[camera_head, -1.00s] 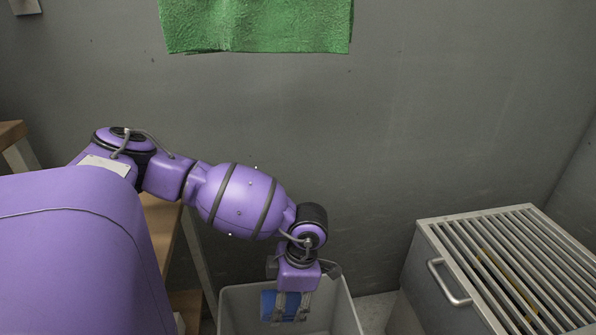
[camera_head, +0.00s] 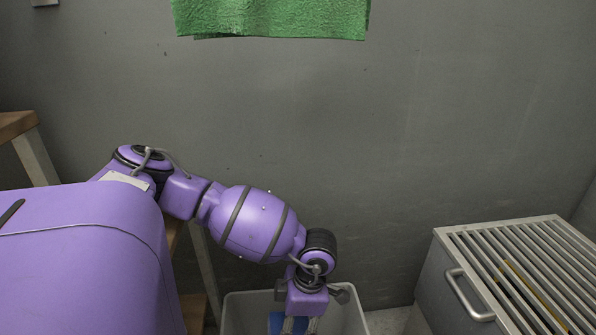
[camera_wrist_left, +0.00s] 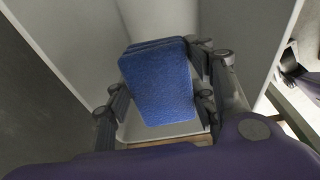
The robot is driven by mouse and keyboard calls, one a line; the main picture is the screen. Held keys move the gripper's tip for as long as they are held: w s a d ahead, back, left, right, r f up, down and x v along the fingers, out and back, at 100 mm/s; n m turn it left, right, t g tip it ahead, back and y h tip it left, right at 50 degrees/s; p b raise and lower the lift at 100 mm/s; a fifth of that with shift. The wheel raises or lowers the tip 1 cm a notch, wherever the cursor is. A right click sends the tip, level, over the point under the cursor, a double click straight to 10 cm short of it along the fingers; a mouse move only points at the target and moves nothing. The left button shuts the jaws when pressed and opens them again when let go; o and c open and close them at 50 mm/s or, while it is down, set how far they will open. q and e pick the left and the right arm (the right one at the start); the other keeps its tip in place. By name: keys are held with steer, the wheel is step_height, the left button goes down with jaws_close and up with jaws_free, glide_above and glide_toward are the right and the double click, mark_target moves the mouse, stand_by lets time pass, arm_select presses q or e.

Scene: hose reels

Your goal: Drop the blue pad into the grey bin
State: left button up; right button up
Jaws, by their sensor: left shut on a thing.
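The blue pad (camera_wrist_left: 160,85) is held between the fingers of my left gripper (camera_wrist_left: 160,110), which is shut on it. In the head view the pad (camera_head: 275,322) shows only as a small blue patch below my left gripper (camera_head: 295,322), cut off by the lower picture edge. The grey bin (camera_head: 348,312) stands under the gripper, and the gripper and pad are over its opening. Pale bin walls (camera_wrist_left: 160,22) surround the pad in the left wrist view. I cannot tell how deep the pad hangs in the bin. My right gripper is not in view.
A metal box with a slatted top (camera_head: 530,260) and a side handle (camera_head: 465,295) stands to the right of the bin. A wooden-topped stand (camera_head: 15,125) is at the left. A green cloth (camera_head: 270,15) hangs on the grey wall behind.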

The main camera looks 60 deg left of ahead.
arm_select(q)
steer(key=o, duration=1.2)
steer(key=v, duration=1.2)
